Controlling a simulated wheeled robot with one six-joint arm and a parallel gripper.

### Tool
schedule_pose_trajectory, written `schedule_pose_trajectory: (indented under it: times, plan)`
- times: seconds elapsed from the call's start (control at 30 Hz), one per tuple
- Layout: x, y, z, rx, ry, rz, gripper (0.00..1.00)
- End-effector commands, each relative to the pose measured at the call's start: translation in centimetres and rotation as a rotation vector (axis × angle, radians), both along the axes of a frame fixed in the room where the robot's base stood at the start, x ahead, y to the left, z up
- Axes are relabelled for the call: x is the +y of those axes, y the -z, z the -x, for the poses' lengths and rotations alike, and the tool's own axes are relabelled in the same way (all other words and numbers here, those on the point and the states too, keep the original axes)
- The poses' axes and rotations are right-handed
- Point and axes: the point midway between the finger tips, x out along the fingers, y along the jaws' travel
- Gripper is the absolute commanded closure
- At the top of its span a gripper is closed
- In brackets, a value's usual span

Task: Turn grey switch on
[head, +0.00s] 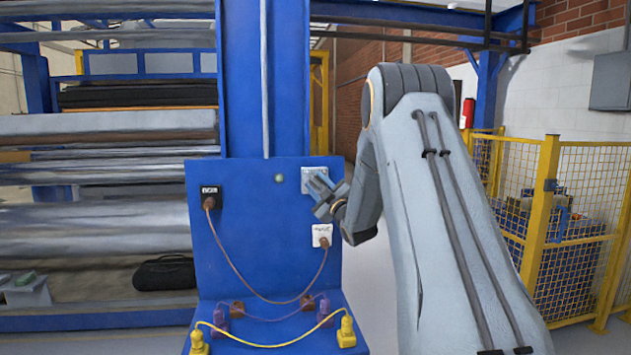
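A grey switch plate (308,174) is mounted near the upper right of the blue panel (250,245). My gripper (318,191) is right in front of the plate, reaching in from the right, and covers its lower right part. The switch lever and its position cannot be made out. The gripper's fingers are small and overlap the plate, so I cannot tell whether they touch it or how far apart they are.
A black socket (210,190) and a white socket (322,230) on the panel are joined by a brown cable (250,287). Yellow (270,345) and purple (270,319) cables lie on the ledge below. A yellow fence (545,220) stands at right, rollers (110,125) at left.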

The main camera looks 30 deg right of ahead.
Motion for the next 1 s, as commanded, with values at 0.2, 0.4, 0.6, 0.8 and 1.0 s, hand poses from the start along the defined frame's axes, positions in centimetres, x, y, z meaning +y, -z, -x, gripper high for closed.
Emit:
schedule_pose_trajectory:
  times: [0.2, 0.4, 0.6, 0.8, 1.0]
  plan:
    - [0.06, 0.00, -0.40, 0.001, 0.000, -0.001, 0.67]
    - [0.07, -0.01, -0.39, 0.001, 0.000, -0.001, 0.82]
    - [0.53, -0.02, -0.38, 0.002, -0.001, -0.001, 1.00]
    - [0.22, 0.05, -0.42, -0.004, -0.001, -0.016, 1.00]
    - [0.12, 0.19, -0.45, -0.026, -0.002, -0.091, 1.00]
